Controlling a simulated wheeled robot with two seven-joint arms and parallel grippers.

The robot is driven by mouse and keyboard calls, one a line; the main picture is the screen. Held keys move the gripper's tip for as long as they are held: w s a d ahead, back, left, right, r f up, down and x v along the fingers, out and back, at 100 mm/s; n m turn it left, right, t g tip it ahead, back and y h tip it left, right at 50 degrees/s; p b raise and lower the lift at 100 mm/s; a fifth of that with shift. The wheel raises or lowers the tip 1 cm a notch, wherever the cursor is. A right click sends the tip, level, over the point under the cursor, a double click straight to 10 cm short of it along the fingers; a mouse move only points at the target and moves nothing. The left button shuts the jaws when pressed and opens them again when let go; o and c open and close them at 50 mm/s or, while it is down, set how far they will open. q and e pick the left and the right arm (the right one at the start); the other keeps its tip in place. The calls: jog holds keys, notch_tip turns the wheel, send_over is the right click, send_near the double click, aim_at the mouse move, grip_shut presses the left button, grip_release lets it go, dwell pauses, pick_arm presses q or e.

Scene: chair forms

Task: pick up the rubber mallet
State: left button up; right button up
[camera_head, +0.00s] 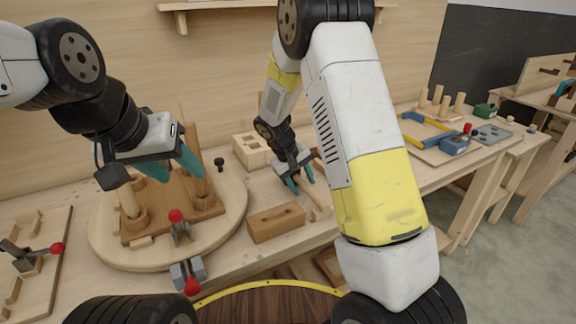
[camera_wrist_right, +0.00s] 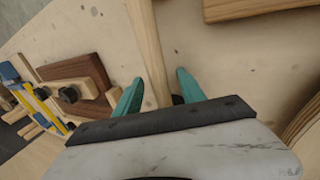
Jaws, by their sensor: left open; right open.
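A light wooden handle, which looks like that of the rubber mallet (camera_wrist_right: 150,45), runs between the teal fingers of my right gripper (camera_wrist_right: 155,88) in the right wrist view. A small dark part shows beside its lower end; the mallet's head is mostly hidden or cannot be made out. In the head view the right gripper (camera_head: 299,182) is open and low over the bench, with the mallet's handle (camera_head: 319,206) beneath it. I cannot tell whether the fingers touch it. My left gripper (camera_head: 178,172) is open above the round wooden board, beside an upright wooden leg.
The round board (camera_head: 105,245) carries a wooden jig with posts and red-knobbed toggle clamps (camera_head: 180,222). A wooden block (camera_head: 276,222) lies left of the right gripper. A light wooden box (camera_head: 250,152) stands behind. Blue and yellow tools (camera_head: 425,123) lie farther right. My right arm covers part of the bench.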

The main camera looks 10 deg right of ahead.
grip_shut()
dwell(1.4)
